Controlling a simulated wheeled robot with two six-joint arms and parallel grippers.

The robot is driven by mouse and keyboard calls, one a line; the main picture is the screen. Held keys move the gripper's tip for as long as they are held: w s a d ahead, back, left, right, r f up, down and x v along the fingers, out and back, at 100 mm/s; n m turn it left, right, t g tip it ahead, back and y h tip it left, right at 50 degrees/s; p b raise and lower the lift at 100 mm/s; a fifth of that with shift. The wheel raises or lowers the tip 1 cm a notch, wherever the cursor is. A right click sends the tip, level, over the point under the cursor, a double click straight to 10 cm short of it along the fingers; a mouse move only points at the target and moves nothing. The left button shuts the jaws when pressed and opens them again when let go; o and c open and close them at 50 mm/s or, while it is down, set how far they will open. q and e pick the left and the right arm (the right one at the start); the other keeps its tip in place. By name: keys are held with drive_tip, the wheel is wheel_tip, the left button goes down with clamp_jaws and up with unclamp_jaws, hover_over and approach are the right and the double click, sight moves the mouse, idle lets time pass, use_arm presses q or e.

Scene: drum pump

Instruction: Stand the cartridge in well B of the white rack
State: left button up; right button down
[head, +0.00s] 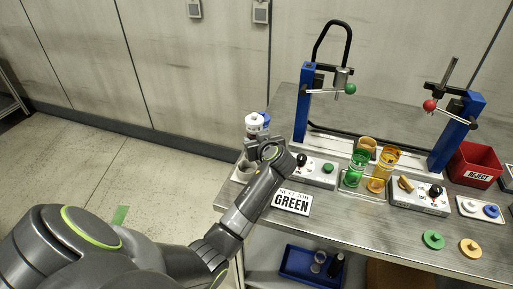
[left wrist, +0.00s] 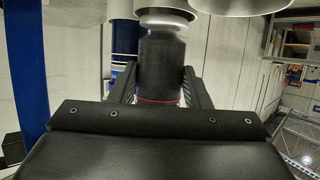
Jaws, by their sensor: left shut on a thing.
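My left gripper (head: 262,143) is at the left end of the bench, shut on the cartridge. In the left wrist view the cartridge (left wrist: 163,65) is a dark cylinder with a pale collar, upright between the two fingers (left wrist: 160,90). In the head view a white-topped piece (head: 254,122) rises just behind the gripper and seems to be the cartridge's upper part. A pale edge (head: 243,171) below the gripper may be the white rack; my arm hides most of it, and no well letters are readable. My right gripper is not in view.
A blue-and-white cylinder (left wrist: 123,35) stands close beside the cartridge. A switch box (head: 318,171) and a "GREEN" sign (head: 292,202) are right of my gripper. Green (head: 354,170) and amber (head: 383,170) cylinders, blue posts (head: 304,103) and a red reject bin (head: 475,166) stand farther right.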

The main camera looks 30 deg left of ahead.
use_arm(q)
wheel_tip(320, 180, down, 3)
drive_tip(key=shift+f, duration=0.35)
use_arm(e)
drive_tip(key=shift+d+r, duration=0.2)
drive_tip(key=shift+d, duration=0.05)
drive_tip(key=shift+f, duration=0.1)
use_arm(q)
drive_tip(key=o, duration=0.6)
drive_tip(key=shift+f, duration=0.2)
drive_tip(key=o, duration=0.5)
drive_tip(key=shift+r, duration=0.1)
drive_tip(key=shift+c, duration=0.2)
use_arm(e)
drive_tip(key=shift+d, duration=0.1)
